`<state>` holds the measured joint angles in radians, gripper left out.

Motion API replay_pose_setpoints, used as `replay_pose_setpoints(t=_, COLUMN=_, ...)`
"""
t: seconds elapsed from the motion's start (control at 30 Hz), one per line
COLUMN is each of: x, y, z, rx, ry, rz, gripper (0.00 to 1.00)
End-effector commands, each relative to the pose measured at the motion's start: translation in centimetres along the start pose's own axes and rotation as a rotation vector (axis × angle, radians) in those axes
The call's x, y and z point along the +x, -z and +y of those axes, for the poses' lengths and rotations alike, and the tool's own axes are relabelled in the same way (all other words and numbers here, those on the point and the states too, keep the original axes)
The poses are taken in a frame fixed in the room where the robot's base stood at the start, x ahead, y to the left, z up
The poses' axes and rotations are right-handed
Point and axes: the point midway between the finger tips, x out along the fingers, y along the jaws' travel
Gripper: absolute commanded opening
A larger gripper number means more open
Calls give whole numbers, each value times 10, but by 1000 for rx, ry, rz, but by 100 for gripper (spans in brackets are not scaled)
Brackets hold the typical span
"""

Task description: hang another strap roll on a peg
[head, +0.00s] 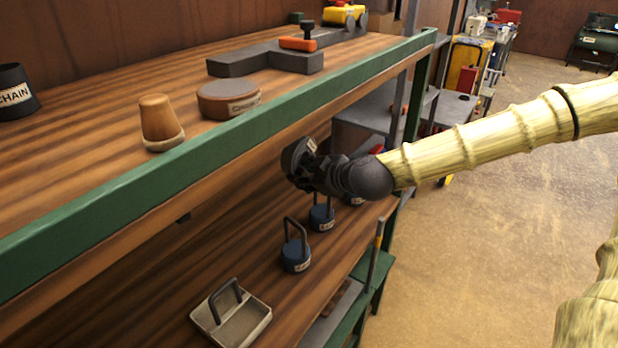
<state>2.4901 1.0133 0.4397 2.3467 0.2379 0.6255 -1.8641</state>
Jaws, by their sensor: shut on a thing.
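My gripper (308,168) is in front of the green-edged upper shelf, above the right part of the lower shelf. It is shut on a dark round piece with a pale label (311,146); the fingers and this piece overlap, so its full shape is hard to tell. Below it, a blue round piece with a label and an upright loop (322,219) stands on the lower shelf. A similar blue piece (296,257) stands nearer, and another (355,200) is partly hidden behind my gripper. I cannot make out a peg clearly.
The upper shelf (110,190) holds a wooden cone (158,122), a brown round case (228,100), a grey block (265,60) and a black labelled bucket (14,92). A tray with a handle (232,316) lies on the lower shelf. An upright rod (375,252) stands at its right end. Floor to the right is open.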

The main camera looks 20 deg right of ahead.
Motion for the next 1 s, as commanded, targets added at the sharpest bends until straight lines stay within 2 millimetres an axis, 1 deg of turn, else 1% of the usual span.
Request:
replay_pose_setpoints(t=0.2, x=12, y=6, z=-1, rx=-1, ry=1, rz=1, gripper=0)
replay_pose_setpoints(t=1.0, x=48, y=27, z=-1, rx=-2, ry=0, rz=1, gripper=0)
